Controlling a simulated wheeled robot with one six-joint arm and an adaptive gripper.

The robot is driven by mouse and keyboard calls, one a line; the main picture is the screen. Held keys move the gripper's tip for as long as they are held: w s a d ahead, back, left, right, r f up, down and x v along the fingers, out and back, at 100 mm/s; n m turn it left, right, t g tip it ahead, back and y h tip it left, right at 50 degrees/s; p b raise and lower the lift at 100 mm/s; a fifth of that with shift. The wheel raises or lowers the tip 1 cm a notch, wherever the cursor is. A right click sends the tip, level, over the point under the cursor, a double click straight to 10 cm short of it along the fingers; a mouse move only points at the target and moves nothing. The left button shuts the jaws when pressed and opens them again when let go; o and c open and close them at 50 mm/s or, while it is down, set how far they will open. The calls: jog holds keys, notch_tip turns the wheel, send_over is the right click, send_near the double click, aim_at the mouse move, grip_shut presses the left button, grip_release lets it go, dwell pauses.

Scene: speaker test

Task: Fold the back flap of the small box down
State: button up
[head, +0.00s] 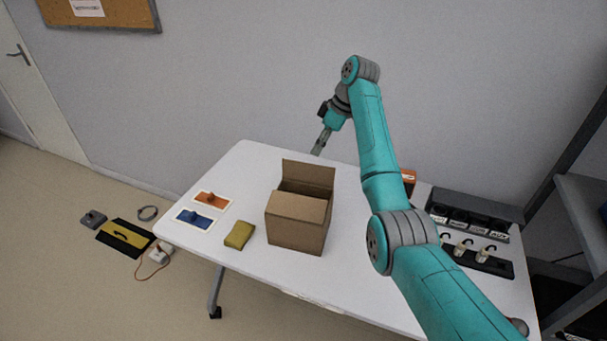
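The small brown cardboard box (296,234) stands on the white table. Its back flap (308,173) stands up, leaning slightly backward. Its front flap (299,206) lies over the front part of the opening, and a dark gap shows between the two flaps. My gripper (318,151) is above the far edge of the table, behind the box and a little above the back flap in the picture. It points downward and appears apart from the box. The fingers look close together, but they are too small to tell whether they are open or shut.
The white table (248,170) has a yellow sponge-like block (239,235), an orange piece (211,199) and a blue piece (194,217) on cards left of the box. A black rack (466,216) and a holder with white bottles (478,259) stand right, beyond my arm.

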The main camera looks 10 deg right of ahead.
aim_at(304, 175)
jog(key=x, duration=1)
jog(key=shift+a+f, duration=0.15)
jog(key=shift+f, duration=0.2)
jog(key=shift+c, duration=0.2)
grip_shut()
